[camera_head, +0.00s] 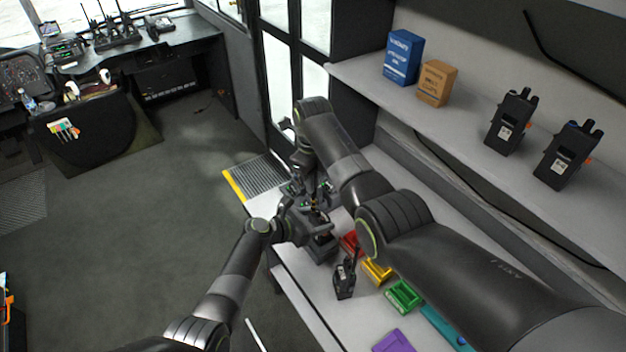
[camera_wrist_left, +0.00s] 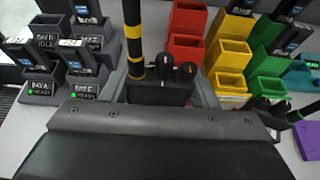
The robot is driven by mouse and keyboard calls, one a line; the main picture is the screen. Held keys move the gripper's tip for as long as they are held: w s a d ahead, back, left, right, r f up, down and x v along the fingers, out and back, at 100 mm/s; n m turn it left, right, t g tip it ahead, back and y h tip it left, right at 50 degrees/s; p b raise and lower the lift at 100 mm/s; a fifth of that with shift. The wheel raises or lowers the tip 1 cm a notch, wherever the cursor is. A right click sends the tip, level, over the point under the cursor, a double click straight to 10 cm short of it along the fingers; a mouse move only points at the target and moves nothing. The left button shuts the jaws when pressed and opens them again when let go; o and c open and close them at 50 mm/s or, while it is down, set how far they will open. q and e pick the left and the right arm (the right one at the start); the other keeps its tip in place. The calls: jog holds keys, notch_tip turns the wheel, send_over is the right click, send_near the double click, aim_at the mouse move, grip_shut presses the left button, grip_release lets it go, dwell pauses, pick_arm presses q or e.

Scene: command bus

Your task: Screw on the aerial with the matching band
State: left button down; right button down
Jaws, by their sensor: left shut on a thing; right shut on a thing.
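A dark radio (camera_wrist_left: 165,88) with two knobs on top is held upright in my left gripper, seen close in the left wrist view. A black aerial (camera_wrist_left: 133,42) with yellow bands stands upright at the left of its top; I cannot tell whether it is threaded in. In the head view my left gripper (camera_head: 304,228) is shut on the radio, which is mostly hidden there. My right gripper (camera_head: 314,186) is above it, shut on the aerial, its fingertips partly hidden by the arms.
Red (camera_head: 351,243), yellow (camera_head: 377,271), green (camera_head: 403,296), teal (camera_head: 446,328) and purple (camera_head: 394,341) trays line the bench. Another radio (camera_head: 344,280) stands on the bench beside them. Charger bays (camera_wrist_left: 75,88) stand left of the held radio. Boxes and two radios sit on the shelf.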

jog(key=m, duration=0.3)
jog(key=c, duration=1.5)
grip_release()
jog(key=shift+r, duration=2.25)
jog(key=shift+o, duration=0.6)
